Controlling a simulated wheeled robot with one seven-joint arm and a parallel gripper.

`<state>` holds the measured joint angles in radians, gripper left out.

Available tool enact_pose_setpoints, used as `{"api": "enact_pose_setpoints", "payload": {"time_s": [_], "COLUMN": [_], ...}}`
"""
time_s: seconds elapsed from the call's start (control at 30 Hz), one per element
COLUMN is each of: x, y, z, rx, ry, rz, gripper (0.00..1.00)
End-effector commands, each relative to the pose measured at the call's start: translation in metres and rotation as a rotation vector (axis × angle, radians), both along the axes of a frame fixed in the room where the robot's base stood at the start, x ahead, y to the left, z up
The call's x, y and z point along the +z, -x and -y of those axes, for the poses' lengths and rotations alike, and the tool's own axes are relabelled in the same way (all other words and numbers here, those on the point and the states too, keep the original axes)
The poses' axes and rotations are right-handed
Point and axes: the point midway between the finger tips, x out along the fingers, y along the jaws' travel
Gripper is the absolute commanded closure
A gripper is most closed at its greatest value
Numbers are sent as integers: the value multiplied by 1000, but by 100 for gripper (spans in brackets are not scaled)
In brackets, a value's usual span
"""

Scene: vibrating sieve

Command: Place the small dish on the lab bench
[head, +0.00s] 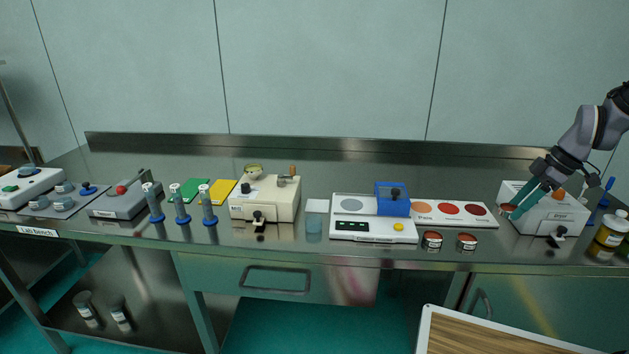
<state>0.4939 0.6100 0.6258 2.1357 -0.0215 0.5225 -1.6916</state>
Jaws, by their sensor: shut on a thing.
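My gripper (518,204) is at the right, in front of the left side of a white box-shaped device. Its teal fingers point down and left. They are shut on a small round dish (507,208) with reddish-brown contents, partly hidden by the fingers. The dish is close above the bench top or low beside the device; I cannot tell whether it touches either. The lab bench (350,170) is a long steel table with a "Lab bench" label at its left front edge.
The white device (550,213) stands close to my gripper. Two small labelled jars (432,240) (467,242), a strip with coloured discs (452,213) and a white scale (373,220) are left of it. Bottles (611,229) stand at the far right. The rear bench strip is clear.

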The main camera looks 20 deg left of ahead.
Motion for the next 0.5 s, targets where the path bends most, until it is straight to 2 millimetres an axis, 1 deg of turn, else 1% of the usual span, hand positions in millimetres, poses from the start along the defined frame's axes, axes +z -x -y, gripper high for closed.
{"api": "enact_pose_setpoints", "payload": {"time_s": [0.23,0.3,0.37,0.5], "x": [0,-3,-10,-37], "y": [0,0,1,1], "z": [0,0,0,-1], "rx": [-1,-1,-1,0], "ry": [0,0,-1,-1], "rz": [0,-2,-3,-5], "gripper": [100,100,100,100]}}
